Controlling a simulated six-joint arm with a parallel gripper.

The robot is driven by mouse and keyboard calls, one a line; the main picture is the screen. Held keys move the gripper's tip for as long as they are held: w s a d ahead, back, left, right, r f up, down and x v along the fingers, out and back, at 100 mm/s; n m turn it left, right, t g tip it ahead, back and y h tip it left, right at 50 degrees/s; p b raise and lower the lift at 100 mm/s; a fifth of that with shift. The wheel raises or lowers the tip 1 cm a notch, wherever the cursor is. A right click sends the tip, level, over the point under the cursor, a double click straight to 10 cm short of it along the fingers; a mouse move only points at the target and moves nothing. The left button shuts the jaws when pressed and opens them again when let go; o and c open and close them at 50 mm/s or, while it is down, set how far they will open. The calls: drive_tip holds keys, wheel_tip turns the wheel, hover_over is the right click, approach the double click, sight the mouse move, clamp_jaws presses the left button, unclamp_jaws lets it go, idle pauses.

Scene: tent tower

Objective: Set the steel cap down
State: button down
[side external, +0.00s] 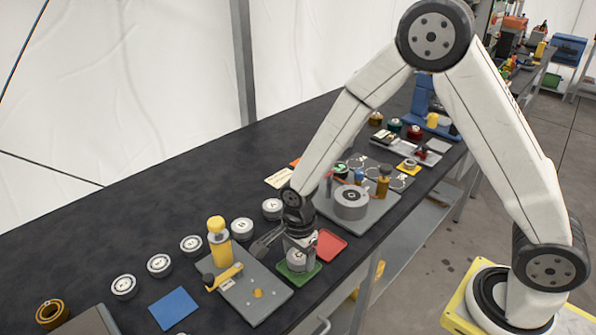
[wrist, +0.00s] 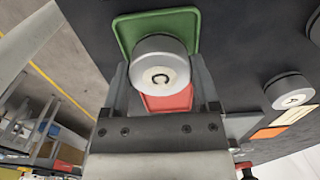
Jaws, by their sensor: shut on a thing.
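The steel cap (wrist: 161,66) is a round, light-grey piece with a dark letter C on its top face. My gripper (wrist: 160,78) is shut on it, with one finger on each side. In the side view my gripper (side external: 298,247) points down and the steel cap (side external: 297,262) is low over the green tray (side external: 312,273). I cannot tell whether the cap touches the tray. In the wrist view the green tray (wrist: 128,28) shows behind the cap.
A red tray (side external: 332,245) lies beside the green one. A grey plate with a yellow bottle (side external: 218,245) is to the left, and another plate with a large grey cylinder (side external: 351,201) is to the right. Several similar round caps (side external: 242,229) line the dark table. A blue pad (side external: 173,308) lies front left.

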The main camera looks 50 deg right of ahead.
sight(300, 255)
drive_tip(key=shift+f, duration=0.4)
drive_tip(key=shift+f, duration=0.2)
unclamp_jaws()
drive_tip(key=shift+r, duration=0.25)
wheel_tip(300, 255, up, 12)
idle(0.6)
idle(0.5)
